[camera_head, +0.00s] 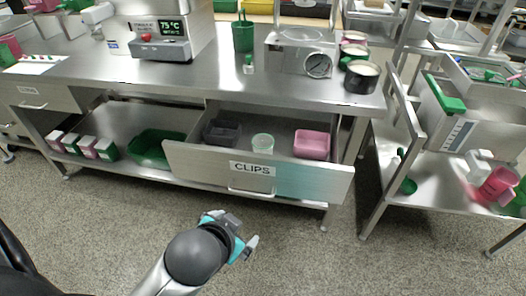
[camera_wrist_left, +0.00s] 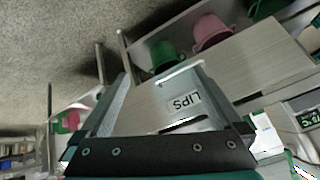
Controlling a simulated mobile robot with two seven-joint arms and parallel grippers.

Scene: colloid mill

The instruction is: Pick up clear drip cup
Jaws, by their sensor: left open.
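The clear drip cup (camera_head: 262,142) looks pale and translucent and stands in the open drawer (camera_head: 200,163) labelled CLIPS, in the head view. It is between a dark bin and a pink bin. My left gripper (camera_head: 243,231) is open and empty, in front of and apart from the drawer front, over the floor. My right gripper is in neither view.
The dark bin (camera_head: 221,133) and pink bin (camera_head: 312,143) flank the cup. The steel tabletop (camera_head: 215,80) overhangs the drawer's back. A green tray (camera_head: 150,147) sits on the shelf at left. A side cart (camera_head: 440,185) stands at right. The floor before the drawer is clear.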

